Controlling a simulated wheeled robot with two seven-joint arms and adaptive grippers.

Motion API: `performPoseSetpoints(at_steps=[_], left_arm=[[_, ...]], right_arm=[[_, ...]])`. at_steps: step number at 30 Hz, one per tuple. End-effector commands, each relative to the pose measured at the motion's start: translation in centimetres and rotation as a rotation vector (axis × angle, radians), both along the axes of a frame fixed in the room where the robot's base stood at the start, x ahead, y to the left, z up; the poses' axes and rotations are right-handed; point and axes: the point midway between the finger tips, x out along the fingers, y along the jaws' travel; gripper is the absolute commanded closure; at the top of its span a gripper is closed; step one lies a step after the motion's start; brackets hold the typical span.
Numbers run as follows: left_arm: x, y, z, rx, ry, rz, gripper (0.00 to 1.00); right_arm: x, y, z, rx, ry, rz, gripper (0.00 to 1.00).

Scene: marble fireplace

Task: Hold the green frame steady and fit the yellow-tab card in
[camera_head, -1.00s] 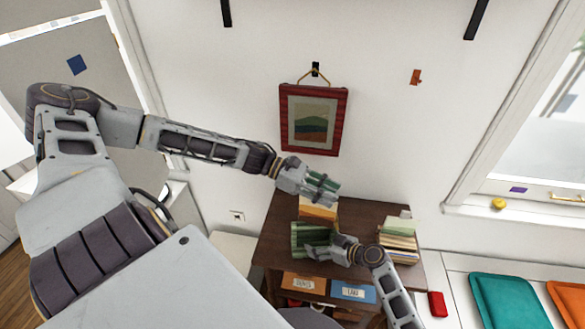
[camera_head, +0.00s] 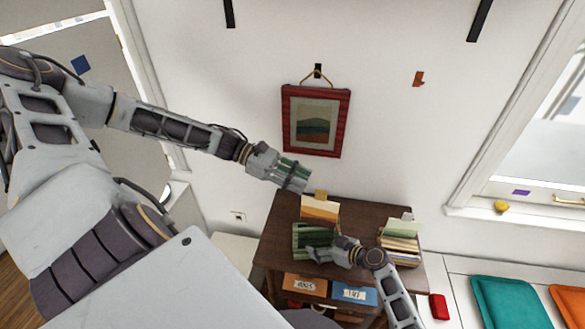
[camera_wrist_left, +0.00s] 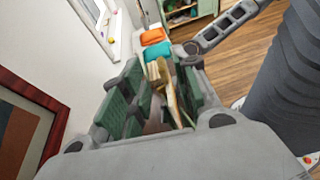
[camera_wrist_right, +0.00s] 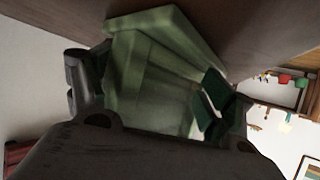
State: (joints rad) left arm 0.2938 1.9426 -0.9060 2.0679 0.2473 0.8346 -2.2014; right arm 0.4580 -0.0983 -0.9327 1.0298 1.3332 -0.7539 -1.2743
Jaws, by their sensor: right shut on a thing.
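The green frame (camera_head: 300,235), a ribbed green piece, rests on the dark wooden cabinet top. My right gripper (camera_head: 322,249) is shut on its near right side; the frame fills the right wrist view (camera_wrist_right: 150,85). The yellow-tab card (camera_head: 319,211), with orange and cream bands and a yellow tab on top, stands upright behind the frame. What supports its lower edge is unclear. My left gripper (camera_head: 298,178) is open, up and left of the card and apart from it. In the left wrist view its green pads stand apart (camera_wrist_left: 158,105), with a tan edge beyond them.
A stack of cards or books (camera_head: 400,246) with a green-topped card stands at the cabinet's right. A red-framed picture (camera_head: 316,122) hangs close behind my left gripper. Orange and blue labelled drawers (camera_head: 304,285) are below. A red block (camera_head: 438,306) lies right of the cabinet.

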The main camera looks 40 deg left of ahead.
Motion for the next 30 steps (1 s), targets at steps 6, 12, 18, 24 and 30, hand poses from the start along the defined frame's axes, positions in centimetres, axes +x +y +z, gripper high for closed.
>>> performPoseSetpoints(at_steps=[6, 12, 18, 24, 30], left_arm=[[-0.53, 1.23, 0.44, 0.001, -0.001, 0.001, 0.7], [-0.64, 1.43, 0.5, 0.0, 0.0, 0.001, 0.7], [-0.63, 1.41, 0.49, 0.0, 0.0, 0.001, 0.7], [-0.63, 1.39, 0.48, 0.0, 0.0, 0.001, 0.7], [-0.64, 1.39, 0.44, -0.005, 0.009, 0.004, 0.69]], right_arm=[[-0.2, -0.39, -0.81, -0.012, 0.004, 0.001, 0.32], [-0.2, -0.39, -0.81, -0.012, 0.004, 0.001, 0.32], [-0.2, -0.39, -0.81, -0.012, 0.004, 0.001, 0.32], [-0.21, -0.39, -0.81, -0.012, 0.004, 0.001, 0.32], [-0.21, -0.38, -0.82, -0.012, 0.004, 0.001, 0.32]])
